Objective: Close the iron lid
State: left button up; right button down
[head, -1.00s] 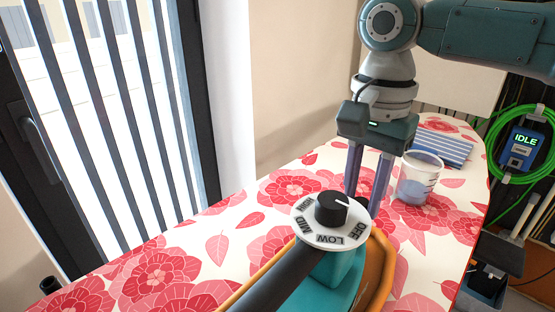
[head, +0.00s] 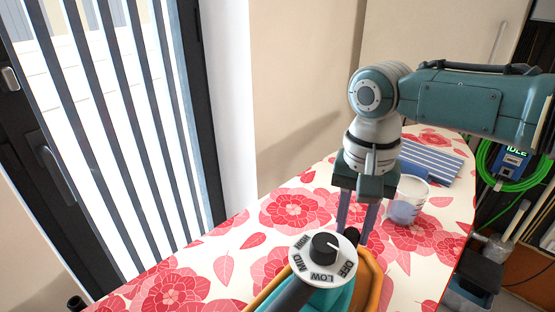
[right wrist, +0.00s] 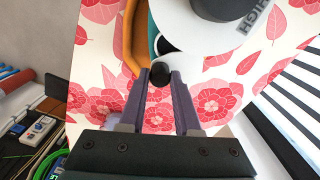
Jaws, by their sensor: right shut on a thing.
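The iron has a teal body (head: 330,299), a dark handle (head: 292,295) and a white dial plate (head: 323,262) with a black dial knob (head: 324,244). My right gripper (head: 356,236) reaches down just behind the dial, on its far side. Its fingers are shut on a small black rounded knob (right wrist: 160,73), which also shows in the head view (head: 352,234). This knob seems to belong to the iron's lid, but the lid's outline and angle are mostly hidden. A dark-edged opening (right wrist: 163,46) shows between the knob and the dial plate. My left gripper is not in view.
The iron stands on an orange-rimmed tray (head: 376,280) on the flowered board (head: 225,265). A clear measuring cup (head: 407,203) stands close right of the gripper, with a striped blue cloth (head: 430,163) behind it. A barred window (head: 110,120) is at left.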

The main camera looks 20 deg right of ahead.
jog(key=n, duration=0.3)
jog(key=shift+p, duration=0.4)
jog(key=n, duration=0.3)
jog(key=shift+n+p, duration=0.3)
jog(key=shift+p, duration=0.05)
jog(key=n, duration=0.4)
jog(key=shift+w, duration=0.1)
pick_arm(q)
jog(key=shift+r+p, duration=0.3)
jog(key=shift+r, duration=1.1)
pick_arm(e)
jog(key=shift+n, duration=1)
jog(key=c, duration=0.6)
grip_release()
